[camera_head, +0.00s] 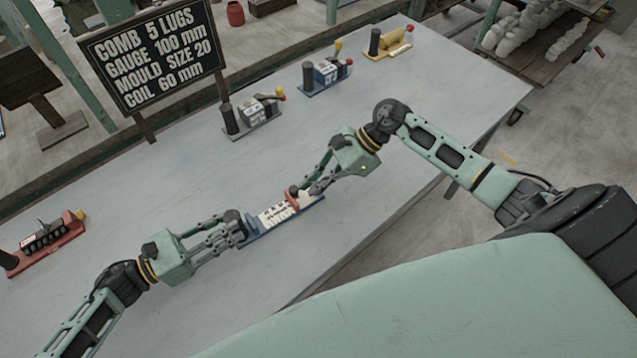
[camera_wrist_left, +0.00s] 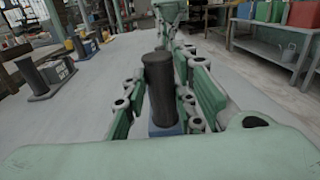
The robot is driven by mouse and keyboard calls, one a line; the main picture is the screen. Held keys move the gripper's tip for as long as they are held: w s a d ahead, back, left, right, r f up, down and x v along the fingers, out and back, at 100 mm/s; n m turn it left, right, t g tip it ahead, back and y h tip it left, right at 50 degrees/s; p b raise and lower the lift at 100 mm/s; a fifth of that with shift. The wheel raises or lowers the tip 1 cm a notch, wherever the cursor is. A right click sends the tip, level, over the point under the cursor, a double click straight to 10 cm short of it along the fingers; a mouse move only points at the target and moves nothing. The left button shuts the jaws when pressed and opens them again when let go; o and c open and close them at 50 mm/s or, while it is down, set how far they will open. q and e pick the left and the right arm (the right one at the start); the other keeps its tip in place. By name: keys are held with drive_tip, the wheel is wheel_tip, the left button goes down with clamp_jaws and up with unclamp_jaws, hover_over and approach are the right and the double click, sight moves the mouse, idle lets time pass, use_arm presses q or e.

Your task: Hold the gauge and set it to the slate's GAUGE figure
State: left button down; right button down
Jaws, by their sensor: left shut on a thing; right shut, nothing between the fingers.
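My left gripper (camera_head: 238,229) is shut on the gauge's dark round post, which stands upright between the fingers in the left wrist view (camera_wrist_left: 160,88). The scale marks are too small to read.
A grey-based device (camera_head: 250,115), a blue-based one (camera_head: 325,75) and a yellow one (camera_head: 388,45) stand along the far side of the table. A red-based device (camera_head: 45,245) stands at left. The table (camera_head: 150,200) is bare between them and the gauge.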

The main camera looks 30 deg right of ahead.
use_arm(q)
drive_tip(key=shift+d, duration=0.1)
use_arm(e)
drive_tip(key=shift+a, duration=0.1)
drive_tip(key=d, duration=0.5)
drive_tip(key=shift+s+r, duration=0.35)
drive_tip(key=shift+r, duration=0.05)
use_arm(q)
drive_tip(key=c, duration=1.4)
unclamp_jaws()
use_arm(e)
drive_tip(key=v, duration=0.8)
drive_tip(key=shift+d+r, duration=0.3)
use_arm(q)
drive_tip(key=shift+o, duration=0.2)
drive_tip(key=shift+a, duration=0.2)
